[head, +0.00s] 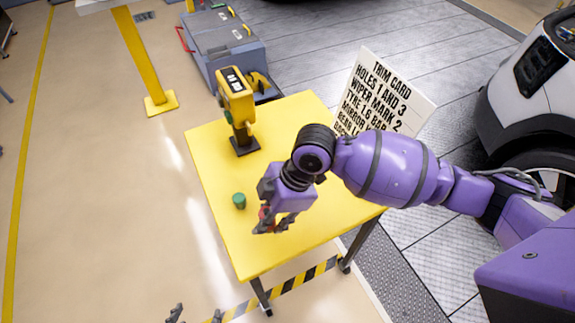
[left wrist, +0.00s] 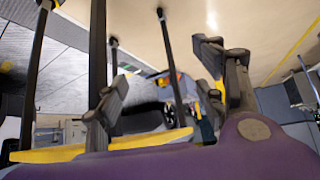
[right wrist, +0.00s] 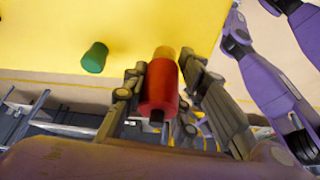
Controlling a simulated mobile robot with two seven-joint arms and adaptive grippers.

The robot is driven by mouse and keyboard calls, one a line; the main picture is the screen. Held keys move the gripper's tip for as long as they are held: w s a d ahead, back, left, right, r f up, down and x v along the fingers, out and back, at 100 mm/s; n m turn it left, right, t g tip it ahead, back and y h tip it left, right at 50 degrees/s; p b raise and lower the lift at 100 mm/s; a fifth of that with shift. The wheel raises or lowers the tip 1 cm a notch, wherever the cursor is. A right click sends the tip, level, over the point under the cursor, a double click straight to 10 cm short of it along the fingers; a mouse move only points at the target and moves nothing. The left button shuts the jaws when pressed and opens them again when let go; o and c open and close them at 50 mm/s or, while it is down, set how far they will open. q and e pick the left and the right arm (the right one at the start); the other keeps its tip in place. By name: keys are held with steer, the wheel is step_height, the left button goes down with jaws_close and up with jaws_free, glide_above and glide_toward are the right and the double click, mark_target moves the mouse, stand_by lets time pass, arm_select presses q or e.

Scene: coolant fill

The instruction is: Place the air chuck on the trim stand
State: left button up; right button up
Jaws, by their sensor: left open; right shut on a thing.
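My right gripper (head: 269,221) is above the front part of the yellow table (head: 225,180). In the right wrist view it is shut on a red cylinder (right wrist: 160,92) with an orange-yellow far end and a dark near tip, which may be the air chuck. The cylinder's far end overlaps the yellow top in that view; I cannot tell whether it touches. A yellow handheld device (head: 236,97) with a white label stands on a black base (head: 244,146) towards the back left of the table. My left gripper (left wrist: 165,88) is open and empty, low beyond the table's front edge.
A small green cylinder (head: 239,201) stands near the table's left edge, left of my right gripper. A printed trim card (head: 385,92) stands at the back right. A grey toolbox (head: 225,45) and yellow post (head: 138,55) are behind; a white car (head: 530,90) is right.

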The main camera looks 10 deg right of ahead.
steer(key=shift+a+f, duration=0.3)
steer(key=shift+a, duration=0.15)
steer(key=shift+a+f, duration=0.1)
steer(key=shift+f, duration=1.75)
steer(key=o, duration=0.9)
steer(key=shift+o, duration=0.2)
steer(key=v, duration=1.2)
steer(key=shift+r, duration=0.2)
